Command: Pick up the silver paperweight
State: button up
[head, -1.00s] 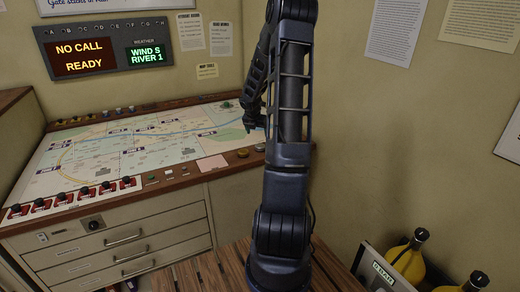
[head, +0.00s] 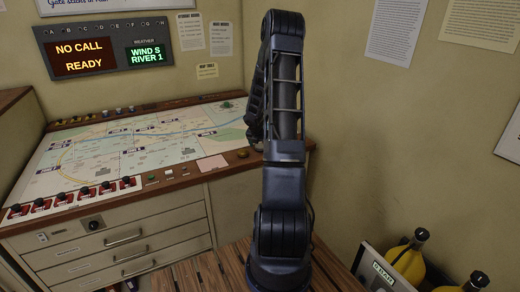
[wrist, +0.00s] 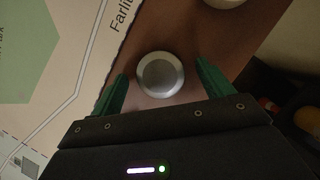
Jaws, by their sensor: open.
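The silver paperweight (wrist: 160,75) is a round, shiny disc with a raised rim. In the wrist view it sits on the brown wooden edge strip beside the printed map. My gripper (wrist: 161,68) is open, with one green finger on each side of the paperweight. The fingers look apart from it, and their height above the wood is hard to judge. In the head view my arm hides the paperweight and most of my gripper.
The map console (head: 130,150) has a row of red-based switches (head: 75,197) at its front left. A pale round object (wrist: 225,2) is cut off in the wrist view. Yellow bottles (head: 408,262) stand low at right.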

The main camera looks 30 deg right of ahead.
jog(key=shift+c, duration=0.5)
jog(key=c, duration=1.3)
jog(key=shift+r, duration=0.1)
